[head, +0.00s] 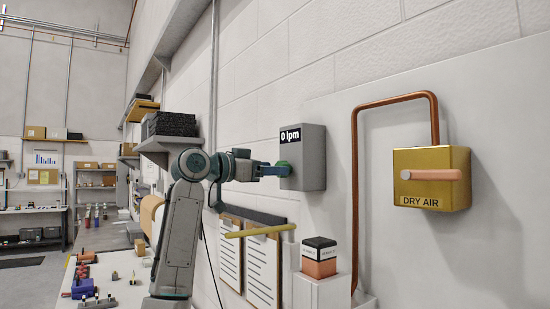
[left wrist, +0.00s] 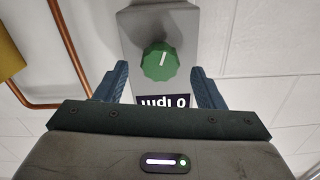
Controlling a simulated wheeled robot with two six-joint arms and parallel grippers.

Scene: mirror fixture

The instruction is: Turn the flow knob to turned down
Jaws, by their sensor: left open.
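The green flow knob (left wrist: 160,62) sits on the front of a grey box (head: 312,150) on the wall. It has a white pointer line, which points up and slightly right in the left wrist view. The box's display (head: 290,136) reads "0 lpm"; it shows upside down in the left wrist view (left wrist: 163,101). My left gripper (head: 270,170) is open at the knob, which also shows in the head view (head: 283,166). In the left wrist view its blue fingers (left wrist: 160,69) stand on either side of the knob, with a gap on each side. My right gripper is out of view.
A brass "DRY AIR" box (head: 420,185) with a copper lever and copper pipe (head: 355,190) is to the right. Below are clipboards (head: 262,265), a yellow bar (head: 262,230) and a small block (head: 319,258) on a white ledge. A shelf (head: 165,143) is at left.

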